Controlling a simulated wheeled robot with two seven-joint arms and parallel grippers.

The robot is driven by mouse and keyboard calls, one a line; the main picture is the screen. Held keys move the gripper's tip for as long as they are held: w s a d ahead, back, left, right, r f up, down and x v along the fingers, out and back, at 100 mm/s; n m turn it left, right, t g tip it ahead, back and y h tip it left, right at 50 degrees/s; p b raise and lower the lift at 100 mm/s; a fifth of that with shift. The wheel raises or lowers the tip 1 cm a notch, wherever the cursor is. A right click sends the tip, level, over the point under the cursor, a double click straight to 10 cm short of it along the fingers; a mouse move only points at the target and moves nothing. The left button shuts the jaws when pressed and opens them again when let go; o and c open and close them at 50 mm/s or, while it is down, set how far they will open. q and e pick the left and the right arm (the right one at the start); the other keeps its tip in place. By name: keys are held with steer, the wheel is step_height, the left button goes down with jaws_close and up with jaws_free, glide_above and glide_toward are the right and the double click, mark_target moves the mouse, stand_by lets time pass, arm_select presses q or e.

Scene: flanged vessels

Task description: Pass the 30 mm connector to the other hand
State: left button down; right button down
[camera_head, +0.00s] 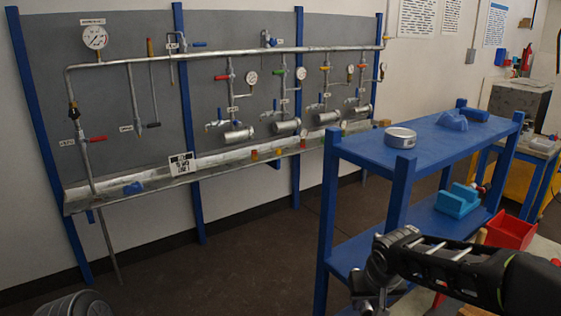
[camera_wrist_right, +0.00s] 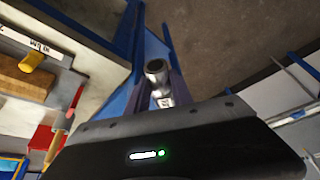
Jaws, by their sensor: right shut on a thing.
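The connector (camera_wrist_right: 157,73) is a short, shiny metal tube with an open round end. In the right wrist view it sits between the two fingers of my right gripper (camera_wrist_right: 160,88), which is shut on it, with the open end sticking out past the fingers. In the head view my right gripper (camera_head: 369,298) is at the bottom, in front of the blue shelf unit, partly cut off by the picture edge. I cannot tell the connector from the grey gripper parts there. My left gripper is in neither view.
The blue shelf unit (camera_head: 375,152) stands close by, with a round metal tin (camera_head: 400,138) on top and a light blue block (camera_head: 457,201) lower down. A red bin (camera_head: 510,231) is at the right. A pipe panel (camera_head: 130,85) lines the wall; floor (camera_head: 240,260) before it is open.

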stand_by(0.3)
steer(key=s+f, duration=0.4)
steer(key=f, duration=0.1)
